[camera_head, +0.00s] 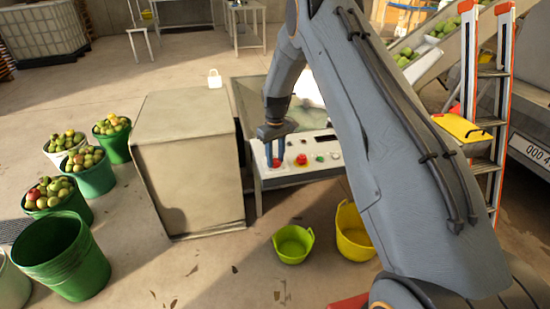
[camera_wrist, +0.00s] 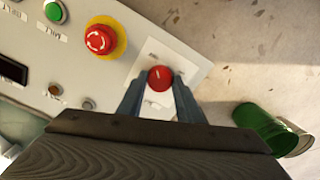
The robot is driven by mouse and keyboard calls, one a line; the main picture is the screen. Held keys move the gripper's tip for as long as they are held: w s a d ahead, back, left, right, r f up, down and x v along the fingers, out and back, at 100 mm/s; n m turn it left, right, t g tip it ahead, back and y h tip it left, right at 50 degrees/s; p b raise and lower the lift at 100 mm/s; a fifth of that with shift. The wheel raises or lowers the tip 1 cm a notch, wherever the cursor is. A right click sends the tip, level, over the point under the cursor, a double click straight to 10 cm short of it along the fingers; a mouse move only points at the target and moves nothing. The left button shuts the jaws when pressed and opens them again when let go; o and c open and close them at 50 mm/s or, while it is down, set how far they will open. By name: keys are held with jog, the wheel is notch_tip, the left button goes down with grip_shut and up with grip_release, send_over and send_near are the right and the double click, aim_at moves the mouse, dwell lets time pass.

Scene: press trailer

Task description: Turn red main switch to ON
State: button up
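The red main switch (camera_wrist: 160,78) is a round red knob with a pale mark, on a white plate of the control panel (camera_head: 312,151). In the wrist view it sits between the two fingertips of my gripper (camera_wrist: 160,84), which flank it closely. In the head view my gripper (camera_head: 275,158) points down at the panel's left end, and the red of the switch (camera_head: 276,163) shows at its tips. The fingers are apart; I cannot tell whether they touch the knob.
A red emergency button on a yellow ring (camera_wrist: 101,39) and a green button (camera_wrist: 55,11) are beside the switch. A beige cabinet (camera_head: 188,160) stands left of the panel. Green (camera_head: 293,243) and yellow (camera_head: 352,232) buckets stand on the floor below. Fruit-filled buckets are at far left.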

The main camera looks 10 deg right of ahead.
jog(key=c, duration=0.4)
jog(key=shift+c, duration=0.2)
jog(key=m+b, duration=0.2)
jog(key=m, duration=0.1)
jog(key=shift+f+m, duration=0.1)
jog(key=shift+m, duration=0.3)
jog(key=m+b, duration=0.2)
jog(key=m, duration=0.2)
jog(key=shift+m, duration=0.3)
jog(key=m+b, duration=0.2)
jog(key=m, duration=0.3)
jog(key=shift+m+b, duration=0.45)
jog(key=shift+m, duration=1.85)
